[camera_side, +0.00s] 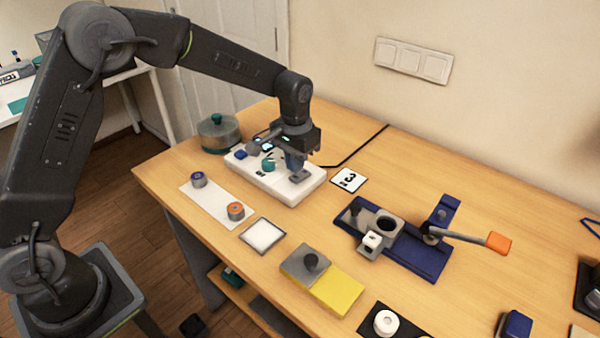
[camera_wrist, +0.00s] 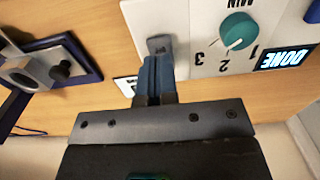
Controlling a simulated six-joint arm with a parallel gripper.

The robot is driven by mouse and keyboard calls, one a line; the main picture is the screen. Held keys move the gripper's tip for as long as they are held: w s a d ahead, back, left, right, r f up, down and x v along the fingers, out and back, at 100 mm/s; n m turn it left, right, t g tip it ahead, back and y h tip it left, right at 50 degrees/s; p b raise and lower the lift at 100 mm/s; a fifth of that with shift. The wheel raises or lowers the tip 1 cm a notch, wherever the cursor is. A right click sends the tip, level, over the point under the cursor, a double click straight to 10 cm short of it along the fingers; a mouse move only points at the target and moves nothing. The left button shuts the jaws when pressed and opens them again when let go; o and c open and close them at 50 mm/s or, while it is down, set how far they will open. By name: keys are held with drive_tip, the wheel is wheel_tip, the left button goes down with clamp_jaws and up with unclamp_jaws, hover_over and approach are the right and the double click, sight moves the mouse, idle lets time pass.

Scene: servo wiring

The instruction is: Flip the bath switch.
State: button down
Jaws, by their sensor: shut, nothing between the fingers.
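The bath unit is a white box (camera_side: 305,188) at the back left of the table, seen in part in the wrist view (camera_wrist: 185,20). It has a teal dial (camera_wrist: 238,30) with numbers and a lit display reading DONE (camera_wrist: 285,57). A small grey switch (camera_wrist: 160,43) sits at the box's end in the wrist view. My gripper (camera_side: 297,172) is shut and empty, pointing down over the box's right part. Its blue fingertips (camera_wrist: 157,62) are right at the switch; I cannot tell whether they touch. The switch is hidden by my gripper in the side view.
A lidded pot (camera_side: 219,132) stands behind the box. A card marked 3 (camera_side: 348,180) lies to its right. A blue fixture (camera_side: 420,255) with an orange-handled lever (camera_side: 497,242) is further right. A white strip with knobs (camera_side: 215,208) lies in front.

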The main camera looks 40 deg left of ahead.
sight(296, 177)
drive_tip(key=shift+f, duration=1.35)
idle(0.9)
drive_tip(key=shift+r, duration=0.1)
drive_tip(key=shift+r, duration=3.4)
drive_tip(key=shift+s+r, duration=0.15)
drive_tip(key=shift+r, duration=0.15)
drive_tip(key=s+a+r+t, duration=0.2)
drive_tip(key=s+r, duration=0.4)
drive_tip(key=s, duration=0.4)
drive_tip(key=s+a+r+t, duration=0.2)
drive_tip(key=s+r, duration=0.4)
drive_tip(key=s, duration=0.3)
drive_tip(key=s+f+t, duration=0.1)
drive_tip(key=s+f, duration=0.1)
drive_tip(key=s, duration=0.6)
drive_tip(key=shift+s+a+t, duration=0.15)
drive_tip(key=shift+a+t, duration=0.15)
drive_tip(key=shift+a, duration=0.1)
